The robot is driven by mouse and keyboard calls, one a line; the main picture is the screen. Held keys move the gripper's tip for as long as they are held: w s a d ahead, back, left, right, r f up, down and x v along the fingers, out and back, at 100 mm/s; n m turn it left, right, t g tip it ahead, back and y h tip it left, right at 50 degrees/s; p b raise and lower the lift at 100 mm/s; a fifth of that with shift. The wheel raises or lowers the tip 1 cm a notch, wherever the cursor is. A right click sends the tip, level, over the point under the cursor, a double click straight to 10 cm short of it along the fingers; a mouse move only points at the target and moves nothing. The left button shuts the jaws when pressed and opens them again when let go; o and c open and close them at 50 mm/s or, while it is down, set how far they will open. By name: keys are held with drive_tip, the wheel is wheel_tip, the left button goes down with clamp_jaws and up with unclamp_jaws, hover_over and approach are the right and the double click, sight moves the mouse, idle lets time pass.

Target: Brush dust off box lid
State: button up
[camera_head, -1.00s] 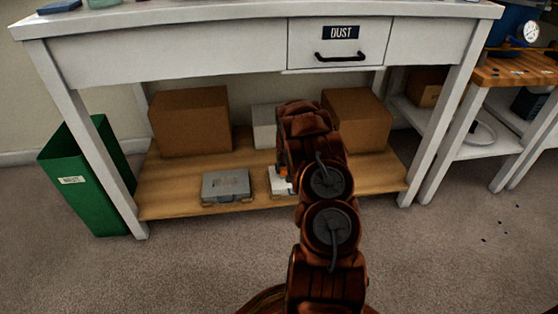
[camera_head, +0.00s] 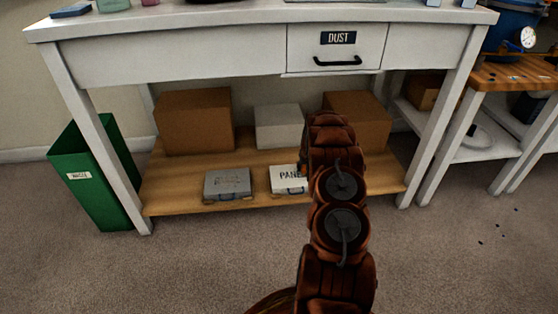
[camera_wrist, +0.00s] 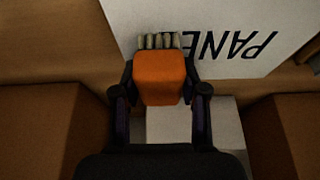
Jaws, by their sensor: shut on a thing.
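A white box lid lettered PANEL (camera_head: 287,175) is on the low wooden shelf, partly hidden by my arm. It also shows in the wrist view (camera_wrist: 225,22), with its lettering upside down and looking clean. A grey box (camera_head: 228,182) sits to its left, its lettering faint and hard to read. In the wrist view my gripper (camera_wrist: 158,92) is shut on an orange-handled brush (camera_wrist: 159,78). The brush's pale bristles (camera_wrist: 158,41) overlap the PANEL lid's edge; I cannot tell whether they touch it. In the head view my arm hides the brush and fingers.
Brown cartons (camera_head: 194,120) (camera_head: 358,118) and a pale box (camera_head: 278,126) stand at the back of the shelf (camera_head: 165,190). The white table (camera_head: 170,55) with a DUST drawer is overhead. A green waste bin (camera_head: 95,175) stands left.

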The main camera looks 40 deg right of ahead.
drive_tip(key=shift+s+d, duration=0.4)
drive_tip(key=shift+d, duration=0.3)
drive_tip(key=shift+s+d+r+p, duration=0.2)
drive_tip(key=shift+p, duration=0.1)
wheel_tip(320, 180, up, 2)
drive_tip(key=shift+w+a+r+p, duration=0.1)
drive_tip(key=shift+r+p, duration=0.1)
drive_tip(key=shift+p, duration=0.1)
drive_tip(key=shift+r+p, duration=0.95)
drive_tip(key=shift+r, duration=1.7)
